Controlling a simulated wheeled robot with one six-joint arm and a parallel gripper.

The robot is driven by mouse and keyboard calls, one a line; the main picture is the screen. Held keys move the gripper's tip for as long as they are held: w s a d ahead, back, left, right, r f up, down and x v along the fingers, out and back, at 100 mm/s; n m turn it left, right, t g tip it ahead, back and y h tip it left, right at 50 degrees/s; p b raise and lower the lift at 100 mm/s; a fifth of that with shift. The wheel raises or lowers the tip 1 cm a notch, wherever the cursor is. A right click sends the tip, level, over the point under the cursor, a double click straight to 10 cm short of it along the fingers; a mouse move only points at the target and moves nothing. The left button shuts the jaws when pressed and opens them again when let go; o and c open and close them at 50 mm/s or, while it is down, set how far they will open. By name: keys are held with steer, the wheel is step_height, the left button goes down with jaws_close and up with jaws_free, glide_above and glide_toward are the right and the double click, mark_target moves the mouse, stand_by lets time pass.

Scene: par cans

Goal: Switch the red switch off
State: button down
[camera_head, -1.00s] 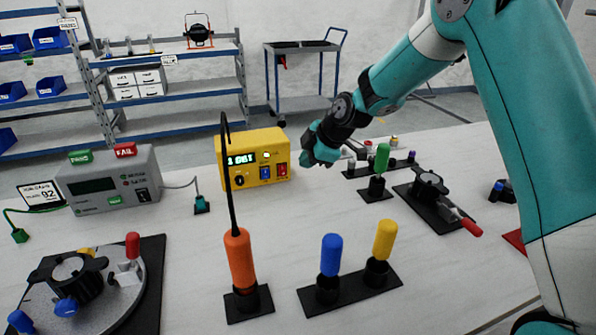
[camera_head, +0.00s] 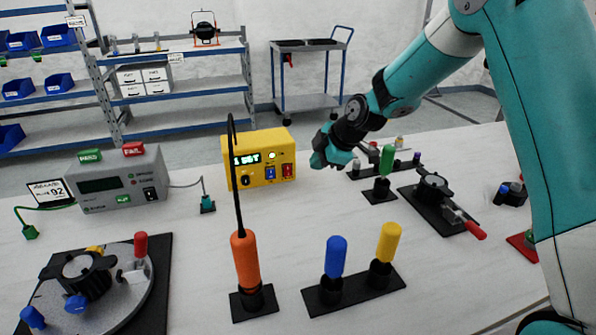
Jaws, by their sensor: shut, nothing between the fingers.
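The red switch (camera_head: 287,171) is a small rocker on the right of the front face of a yellow box (camera_head: 258,145). A blue switch (camera_head: 270,173) sits just left of it, with a black knob further left. The box has a lit green display (camera_head: 247,159) and a round light. Which way the red rocker is tipped is too small to tell. My gripper (camera_head: 320,160) is shut and empty, to the right of the box at about the height of its front face. It is apart from the switch.
An orange-handled tool (camera_head: 245,262) with a black cable stands in front of the box. Blue (camera_head: 335,257) and yellow (camera_head: 389,242) handles stand in a black base. A green handle (camera_head: 387,159) and a toggle clamp (camera_head: 433,187) stand right. A grey tester (camera_head: 117,181) is left.

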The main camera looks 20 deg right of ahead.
mark_target(288, 171)
steer(key=shift+f, duration=0.1)
steer(key=p+x, duration=0.1)
steer(key=x, duration=0.8)
steer(key=shift+a, duration=0.1)
steer(key=w, duration=0.1)
steer(key=w+f, duration=0.1)
steer(key=w, duration=0.1)
steer(key=shift+a+p, duration=0.15)
steer(key=shift+p, duration=0.15)
steer(key=shift+w+f, duration=0.1)
steer(key=shift+w, duration=0.6)
steer(key=shift+w+f+b, duration=0.25)
steer(key=shift+w+b, duration=0.05)
steer(key=shift+b, duration=0.35)
steer(key=shift+r, duration=0.2)
steer(key=shift+r+p, duration=0.1)
steer(key=shift+p, duration=0.2)
